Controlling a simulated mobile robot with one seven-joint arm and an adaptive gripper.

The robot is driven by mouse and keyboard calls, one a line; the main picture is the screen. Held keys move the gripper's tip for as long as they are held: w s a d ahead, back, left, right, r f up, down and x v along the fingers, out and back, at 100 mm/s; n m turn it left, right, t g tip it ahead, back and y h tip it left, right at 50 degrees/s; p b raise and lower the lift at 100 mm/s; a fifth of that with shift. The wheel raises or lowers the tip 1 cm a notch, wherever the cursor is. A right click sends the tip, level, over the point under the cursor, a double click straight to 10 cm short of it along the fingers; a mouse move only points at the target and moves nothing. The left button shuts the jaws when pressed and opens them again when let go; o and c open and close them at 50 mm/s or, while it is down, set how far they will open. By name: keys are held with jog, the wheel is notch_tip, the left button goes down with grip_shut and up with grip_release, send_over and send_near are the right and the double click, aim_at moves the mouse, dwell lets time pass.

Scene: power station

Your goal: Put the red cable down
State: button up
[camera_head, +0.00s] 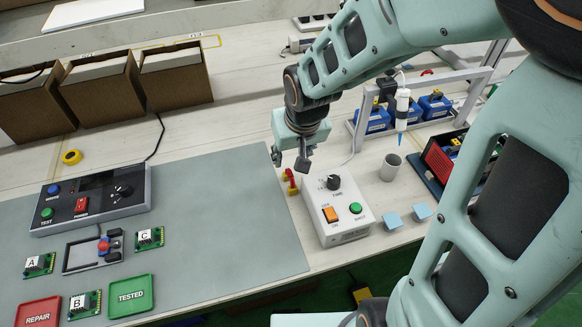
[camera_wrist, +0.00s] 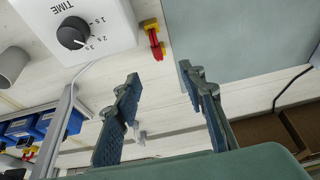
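A short red cable (camera_head: 291,182) with yellow parts is at the left side of the white timer box (camera_head: 338,209), near the right edge of the grey mat. It also shows in the wrist view (camera_wrist: 155,42), close beside the box. I cannot tell whether it is touching the box. My gripper (camera_head: 289,161) appears just above and behind the cable in the head view. In the wrist view my gripper (camera_wrist: 165,79) is open, its two fingers wide apart with nothing between them. The cable is beyond the fingertips, outside the grip.
The grey mat (camera_head: 215,215) has clear space in its middle. A control box (camera_head: 93,199), circuit boards and red and green trays are on its left. A grey cup (camera_head: 390,167), light-blue blocks and a rack (camera_head: 420,112) stand right of the timer box. Open bins (camera_head: 175,82) line the back left.

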aim_at(287, 170)
jog(key=shift+s+f, duration=0.1)
jog(key=shift+f, duration=0.2)
jog(key=b+x, duration=0.2)
jog(key=x, duration=0.2)
jog(key=shift+a+f, duration=0.15)
jog(key=shift+f, duration=0.2)
jog(key=x, duration=0.2)
jog(key=b+x, duration=0.1)
jog(key=x, duration=0.1)
jog(key=b+x, duration=0.1)
jog(key=x, duration=0.1)
jog(key=shift+w+r, duration=0.1)
jog(key=shift+w, duration=0.15)
jog(key=shift+r, duration=0.1)
jog(key=shift+c, duration=0.6)
grip_shut()
jog(key=shift+r, duration=0.15)
